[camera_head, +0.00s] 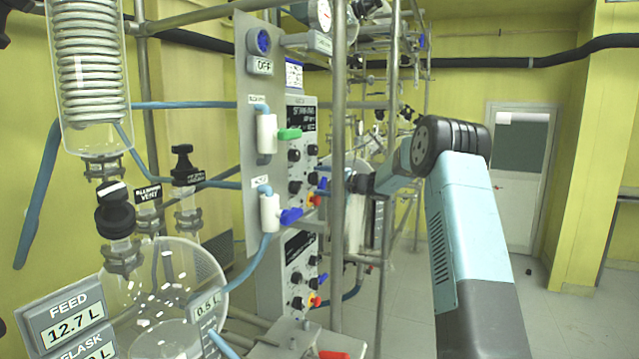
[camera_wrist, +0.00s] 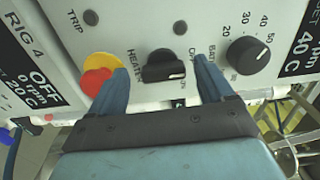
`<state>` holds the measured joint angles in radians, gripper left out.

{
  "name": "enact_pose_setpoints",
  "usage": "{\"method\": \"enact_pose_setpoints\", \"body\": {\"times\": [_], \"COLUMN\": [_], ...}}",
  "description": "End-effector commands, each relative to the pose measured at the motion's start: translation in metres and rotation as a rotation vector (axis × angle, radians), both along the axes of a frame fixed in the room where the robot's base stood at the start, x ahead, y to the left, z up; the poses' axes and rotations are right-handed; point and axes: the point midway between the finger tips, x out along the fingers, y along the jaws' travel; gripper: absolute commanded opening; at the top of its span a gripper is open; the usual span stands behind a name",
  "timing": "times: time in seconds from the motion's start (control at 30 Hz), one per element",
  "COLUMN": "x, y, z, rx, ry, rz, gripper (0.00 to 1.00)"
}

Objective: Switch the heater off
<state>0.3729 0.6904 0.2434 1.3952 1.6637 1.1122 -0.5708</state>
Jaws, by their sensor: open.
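The heater switch (camera_wrist: 163,66) is a black rotary knob on a pale control panel in the wrist view, with a HEATER label at its left. A white mark shows near the lower right of the knob; the position labels beside it are too partial to read surely. My gripper (camera_wrist: 160,68) is open, with one blue finger on each side of the knob. I cannot tell whether either finger touches it. In the head view my arm reaches left to the panel column, and the fingers are hard to make out there behind a metal pole.
A red and yellow button (camera_wrist: 100,78) sits close to the left finger. A numbered dial (camera_wrist: 248,56) is right of the right finger. A display (camera_wrist: 32,88) reads RIG 4, OFF. In the head view, a metal pole (camera_head: 338,120) and a glass flask (camera_head: 165,290) stand left of my arm.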

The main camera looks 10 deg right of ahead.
Motion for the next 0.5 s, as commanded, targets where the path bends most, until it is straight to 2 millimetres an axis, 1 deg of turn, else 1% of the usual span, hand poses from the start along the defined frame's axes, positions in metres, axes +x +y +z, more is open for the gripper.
{"method": "enact_pose_setpoints", "body": {"times": [0.03,0.5], "x": [-0.004,-0.057], "y": [-0.008,-0.080], "z": [0.000,-0.001], "rx": [-0.001,-0.001], "ry": [0.001,0.002], "rz": [-0.004,-0.003], "gripper": [0.81,0.81]}}
